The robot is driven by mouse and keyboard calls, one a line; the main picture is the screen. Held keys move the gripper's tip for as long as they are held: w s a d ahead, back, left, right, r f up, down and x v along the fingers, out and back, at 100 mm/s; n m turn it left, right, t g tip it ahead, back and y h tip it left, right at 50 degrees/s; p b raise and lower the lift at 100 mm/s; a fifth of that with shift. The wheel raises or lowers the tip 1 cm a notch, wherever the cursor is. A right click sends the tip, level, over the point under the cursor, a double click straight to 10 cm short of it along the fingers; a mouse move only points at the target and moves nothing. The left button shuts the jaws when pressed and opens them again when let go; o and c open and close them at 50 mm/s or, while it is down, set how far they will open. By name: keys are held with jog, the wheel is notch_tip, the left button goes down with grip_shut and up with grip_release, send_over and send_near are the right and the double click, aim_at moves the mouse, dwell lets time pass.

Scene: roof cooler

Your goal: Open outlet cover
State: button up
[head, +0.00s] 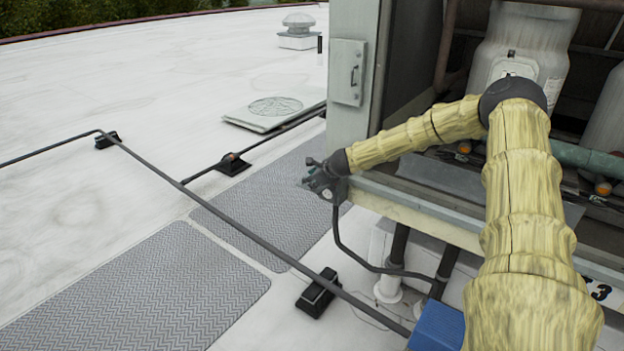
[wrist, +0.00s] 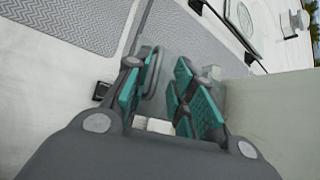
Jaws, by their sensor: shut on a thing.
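My gripper (head: 316,174) is at the lower left corner of the cooler cabinet, where a grey outlet box (head: 338,190) sits with a cable running down from it. The gripper and my wrist hide most of the box. In the wrist view the teal-padded fingers (wrist: 166,82) are close around a grey piece (wrist: 154,72), which seems to be the outlet cover. How far the cover is swung open cannot be told. The cabinet's pale side wall (wrist: 275,105) is just right of the fingers in the wrist view.
A grey box with a handle (head: 348,72) is on the cabinet's side above my wrist. A dark pipe (head: 240,226) crosses the roof on black supports (head: 318,293). Grey walkway mats (head: 140,290) lie left. My arm passes close before the cabinet's front ledge (head: 425,213).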

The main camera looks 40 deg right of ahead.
jog(key=shift+s+d+f, duration=0.1)
jog(key=shift+s+d, duration=0.1)
jog(key=shift+d, duration=0.1)
jog(key=shift+v, duration=1.75)
jog(key=v, duration=0.8)
jog(key=shift+a+r, duration=0.25)
jog(key=shift+a, duration=0.05)
jog(key=shift+d, duration=0.1)
